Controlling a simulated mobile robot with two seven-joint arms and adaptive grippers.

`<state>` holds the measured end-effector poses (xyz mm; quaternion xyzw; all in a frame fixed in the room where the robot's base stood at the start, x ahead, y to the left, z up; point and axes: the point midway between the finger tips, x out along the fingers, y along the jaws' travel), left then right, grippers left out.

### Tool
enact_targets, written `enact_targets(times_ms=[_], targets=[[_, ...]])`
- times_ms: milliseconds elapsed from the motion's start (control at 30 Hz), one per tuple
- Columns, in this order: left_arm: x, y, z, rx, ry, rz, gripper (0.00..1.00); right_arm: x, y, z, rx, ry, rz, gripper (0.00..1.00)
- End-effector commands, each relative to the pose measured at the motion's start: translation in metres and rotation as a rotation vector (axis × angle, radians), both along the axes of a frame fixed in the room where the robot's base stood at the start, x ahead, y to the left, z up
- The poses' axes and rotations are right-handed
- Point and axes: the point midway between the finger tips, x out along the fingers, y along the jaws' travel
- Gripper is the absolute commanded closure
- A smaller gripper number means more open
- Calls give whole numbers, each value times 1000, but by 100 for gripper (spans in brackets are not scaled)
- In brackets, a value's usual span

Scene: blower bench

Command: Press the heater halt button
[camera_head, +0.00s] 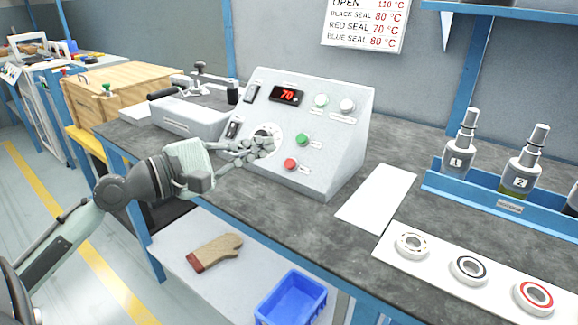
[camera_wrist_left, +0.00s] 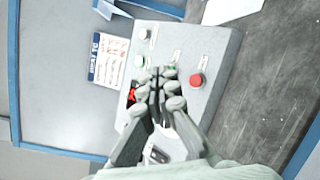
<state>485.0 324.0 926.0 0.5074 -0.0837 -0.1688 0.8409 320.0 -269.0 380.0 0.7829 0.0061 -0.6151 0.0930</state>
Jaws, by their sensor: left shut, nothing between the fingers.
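A grey sloped control box (camera_head: 345,105) stands on the bench. A red button (camera_head: 290,164) sits low on its face, below a green button (camera_head: 302,139); the labels are too small to read. The red button also shows in the left wrist view (camera_wrist_left: 196,80). My left gripper (camera_head: 268,143) is shut and empty, in front of the dial, to the left of both buttons in the head view. In the left wrist view its fingertips (camera_wrist_left: 160,74) appear beside the red button, apart from it. My right gripper is out of view.
The box also has a red display reading 70 (camera_head: 287,94), a dial (camera_head: 265,132), two pale buttons and switches. A grey case (camera_head: 192,115) stands left of it. A white sheet (camera_head: 377,198), ring seals and a blue bottle rack (camera_head: 500,204) are to the right.

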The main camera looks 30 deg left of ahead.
Motion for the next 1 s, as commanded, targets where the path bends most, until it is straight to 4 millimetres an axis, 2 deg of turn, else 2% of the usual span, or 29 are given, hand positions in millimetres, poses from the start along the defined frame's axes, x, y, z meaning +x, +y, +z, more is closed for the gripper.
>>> enact_targets(times_ms=[133,400,667,1000], targets=[[10,-1,-12,3,-2,-1,100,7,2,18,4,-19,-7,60],[32,-2,-33,1,0,0,100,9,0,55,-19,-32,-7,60],[47,-3,-46,0,-1,0,100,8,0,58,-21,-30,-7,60],[48,-4,-48,1,0,0,100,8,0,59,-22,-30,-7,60]])
